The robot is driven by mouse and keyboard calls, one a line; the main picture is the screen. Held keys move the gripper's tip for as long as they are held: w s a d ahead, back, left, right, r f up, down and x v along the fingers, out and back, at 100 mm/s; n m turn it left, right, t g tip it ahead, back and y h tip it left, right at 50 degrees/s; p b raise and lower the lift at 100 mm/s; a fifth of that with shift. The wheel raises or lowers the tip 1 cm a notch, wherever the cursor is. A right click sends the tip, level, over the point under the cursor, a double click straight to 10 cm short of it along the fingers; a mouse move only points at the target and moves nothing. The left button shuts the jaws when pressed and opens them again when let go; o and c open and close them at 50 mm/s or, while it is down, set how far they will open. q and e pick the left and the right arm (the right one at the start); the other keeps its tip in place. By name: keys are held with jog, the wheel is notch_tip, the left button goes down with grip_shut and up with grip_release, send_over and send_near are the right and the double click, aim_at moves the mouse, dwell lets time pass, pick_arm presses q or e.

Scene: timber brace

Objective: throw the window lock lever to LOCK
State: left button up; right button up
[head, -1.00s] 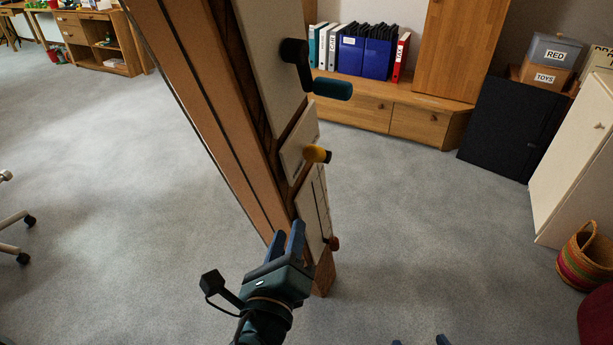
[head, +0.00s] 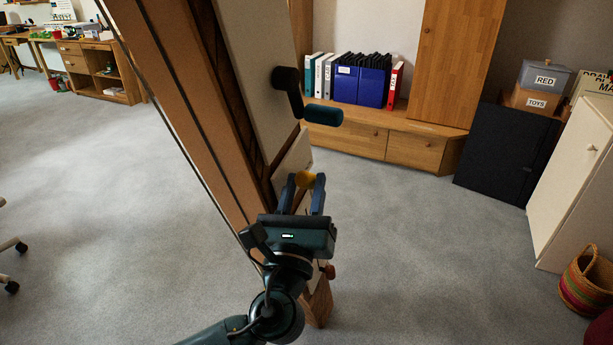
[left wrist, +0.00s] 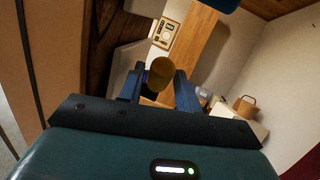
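A timber post with pale panels (head: 255,70) leans across the head view. My left gripper (head: 305,187) is at this knob, with one blue finger on each side. Whether the knob lies fully between the fingers in depth is hard to tell. The lever's base is hidden behind the gripper. My right gripper is out of view.
A black crank with a teal handle (head: 323,115) sticks out above my left gripper. A reddish-brown knob (head: 328,271) sits lower on the post. Grey carpet (head: 420,240) is clear to the right. A wooden cabinet (head: 410,145) stands behind.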

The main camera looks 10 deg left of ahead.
pick_arm(q)
jog(key=shift+x, duration=0.85)
jog(key=shift+c, duration=0.2)
grip_shut()
